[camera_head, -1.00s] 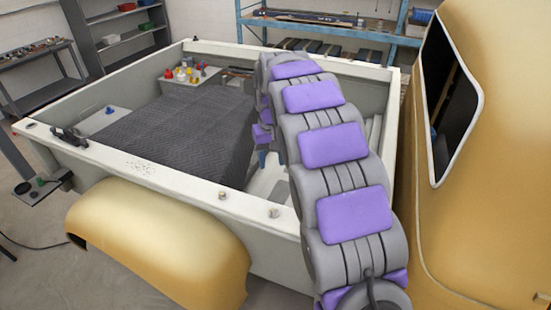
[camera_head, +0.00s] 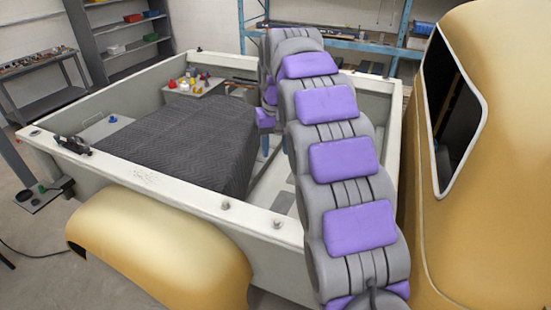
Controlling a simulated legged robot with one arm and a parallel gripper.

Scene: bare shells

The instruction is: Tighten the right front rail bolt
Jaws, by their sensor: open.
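The pale truck bed's near rail (camera_head: 175,188) runs across the picture. Two small bolt-like studs stand on it, a left stud (camera_head: 225,205) and a right stud (camera_head: 277,221); the right one is closer to the cab. I cannot tell how tight either is. My grey and purple arm rises from the lower right, arches over the bed and bends down at its far end. My gripper (camera_head: 268,142) hangs inside the bed, beyond the near rail and apart from both studs. Only a small part of its bluish fingers shows; the arm hides the rest. No held object shows.
A dark quilted blanket (camera_head: 180,140) covers much of the bed. A box top (camera_head: 195,88) there carries small coloured items. A black clamp-like fixture (camera_head: 70,142) sits at the rail's left end. The yellow cab (camera_head: 480,180) stands close right; a yellow fender (camera_head: 160,240) bulges below the rail.

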